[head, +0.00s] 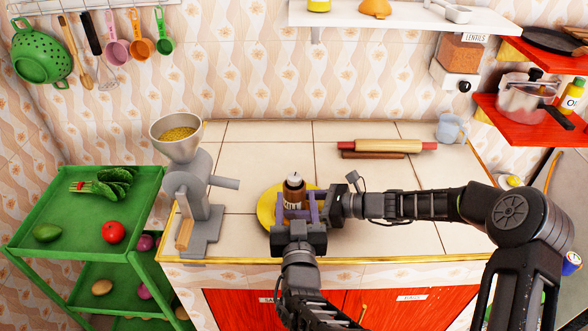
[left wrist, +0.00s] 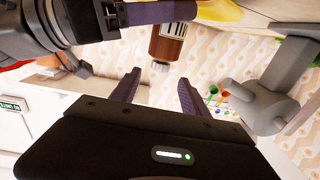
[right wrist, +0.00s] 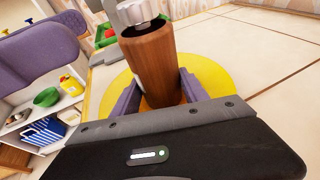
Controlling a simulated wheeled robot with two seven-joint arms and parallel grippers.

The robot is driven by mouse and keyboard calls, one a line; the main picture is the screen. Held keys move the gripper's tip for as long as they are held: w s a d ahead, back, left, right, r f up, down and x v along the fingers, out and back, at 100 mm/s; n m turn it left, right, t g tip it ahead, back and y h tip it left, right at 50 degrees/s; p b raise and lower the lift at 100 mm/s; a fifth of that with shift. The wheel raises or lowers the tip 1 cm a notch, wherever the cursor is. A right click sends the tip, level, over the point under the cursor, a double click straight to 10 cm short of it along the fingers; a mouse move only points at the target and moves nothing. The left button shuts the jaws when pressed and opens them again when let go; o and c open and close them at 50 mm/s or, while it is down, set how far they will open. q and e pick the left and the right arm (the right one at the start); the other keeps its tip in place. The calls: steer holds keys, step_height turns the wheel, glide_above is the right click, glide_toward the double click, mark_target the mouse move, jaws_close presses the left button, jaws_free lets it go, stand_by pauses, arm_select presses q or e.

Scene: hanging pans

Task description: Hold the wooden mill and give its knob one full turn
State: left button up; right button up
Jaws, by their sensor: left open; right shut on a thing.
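The brown wooden mill (head: 294,192) stands upright over a yellow round plate or mat (head: 266,208) on the tiled counter. Its silvery knob (right wrist: 136,12) is on top. My right gripper (right wrist: 156,97) is shut on the mill's body, a finger on each side. My left gripper (head: 297,214) is open in front of the mill. In the left wrist view the mill (left wrist: 167,45) appears upside down, its knob (left wrist: 160,66) lined up with the gap between the open left fingers (left wrist: 157,88).
A grey grinder (head: 198,190) stands on the counter to the left. A rolling pin (head: 385,146) and a pale blue mug (head: 451,128) are at the back right. A green cart (head: 75,215) with vegetables is left of the counter. The counter between grinder and rolling pin is mostly clear.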

mark_target(294, 173)
arm_select(q)
steer(key=w, duration=1.1)
steer(key=shift+a, duration=0.25)
jaws_close()
